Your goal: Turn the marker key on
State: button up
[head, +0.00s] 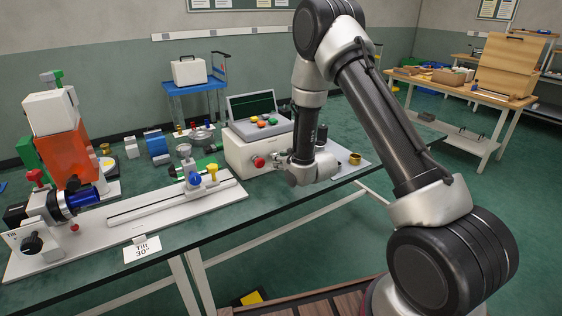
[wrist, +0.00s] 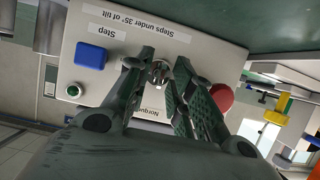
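A pale control box (head: 246,152) stands on the green bench in the head view, and its face (wrist: 120,30) fills much of the wrist view. A small metallic key (wrist: 159,72), apparently the marker key, sits on that face. My gripper (wrist: 162,66) has its two dark fingertips close on either side of the key. Whether they touch it is not clear. The key's position cannot be read, as the fingers partly hide it and its label. In the head view my gripper (head: 302,172) is at the front of the box, and the key is hidden.
On the box face are a blue button (wrist: 91,55), a green round button (wrist: 73,90) and a red mushroom button (wrist: 221,97), which is close beside one finger. A rail with a yellow knob (head: 212,170) lies left of the box. A brass cup (head: 355,159) stands to the right.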

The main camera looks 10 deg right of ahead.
grip_shut()
jog(key=m+y, duration=0.2)
jog(key=m, duration=0.1)
jog(key=shift+d+g, duration=0.25)
jog(key=shift+g, duration=0.05)
jog(key=shift+w+m+y, duration=0.1)
jog(key=shift+m+y, duration=0.8)
jog(key=shift+m, duration=0.3)
jog(key=shift+d+f+m+y, duration=0.15)
jog(key=shift+m+y, duration=0.75)
jog(key=shift+m, duration=0.5)
jog(key=shift+o, duration=1.4)
grip_release()
